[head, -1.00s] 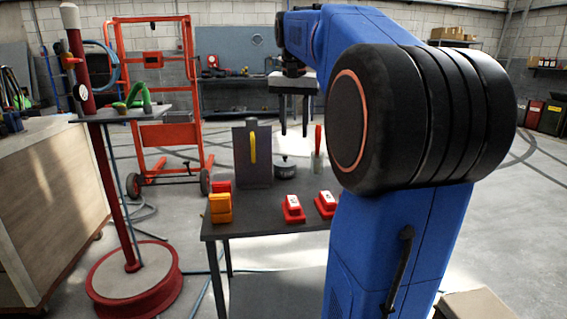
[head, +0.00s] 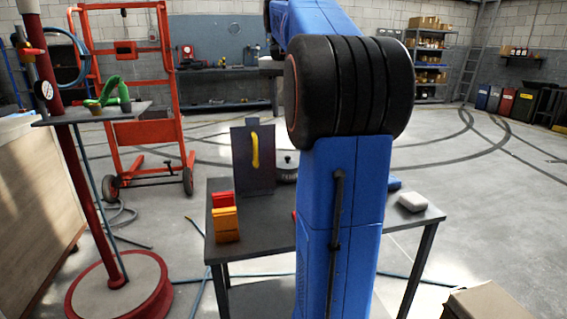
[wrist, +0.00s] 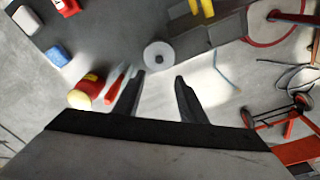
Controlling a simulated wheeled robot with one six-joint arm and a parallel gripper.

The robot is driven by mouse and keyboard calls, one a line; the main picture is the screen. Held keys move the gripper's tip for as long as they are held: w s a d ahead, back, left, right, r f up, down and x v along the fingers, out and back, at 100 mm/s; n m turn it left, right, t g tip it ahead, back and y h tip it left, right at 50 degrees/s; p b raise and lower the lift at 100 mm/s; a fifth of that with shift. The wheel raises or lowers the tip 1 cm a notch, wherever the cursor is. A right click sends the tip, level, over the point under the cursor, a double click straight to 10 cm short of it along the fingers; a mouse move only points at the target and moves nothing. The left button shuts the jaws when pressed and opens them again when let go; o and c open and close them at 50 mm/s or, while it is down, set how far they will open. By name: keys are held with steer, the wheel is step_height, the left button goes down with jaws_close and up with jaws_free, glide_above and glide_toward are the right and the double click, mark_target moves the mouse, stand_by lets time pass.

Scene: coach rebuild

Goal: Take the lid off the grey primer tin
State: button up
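The grey primer tin (head: 287,168) stands on the dark table, beside an upright dark panel with a yellow handle; my arm partly covers its right side. My gripper (wrist: 159,75) is open and empty. In that picture its two fingertips lie just below the lid, one towards each side, apart from it. In the head view my gripper is hidden behind my arm.
A red-handled tool (wrist: 114,88) and a red-and-yellow can (wrist: 86,92) are left of my fingers. The dark panel (head: 252,175) is close to the tin. Orange and red boxes (head: 226,222) sit at the table's left corner; a white block (head: 412,202) sits at its right.

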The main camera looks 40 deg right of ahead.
glide_above(288, 160)
steer(key=f, duration=1)
steer(key=shift+w+a+f, duration=0.1)
steer(key=shift+a, duration=0.3)
steer(key=shift+w+d+f, duration=0.1)
steer(key=shift+d+f, duration=0.1)
steer(key=shift+f, duration=0.7)
steer(key=shift+w+d+f, duration=0.1)
steer(key=shift+d+f, duration=0.1)
steer(key=shift+f, duration=0.65)
steer(key=shift+w+d+f, duration=0.1)
steer(key=shift+d+f, duration=0.1)
steer(key=shift+f, duration=0.7)
steer(key=shift+c, duration=0.7)
jaws_close()
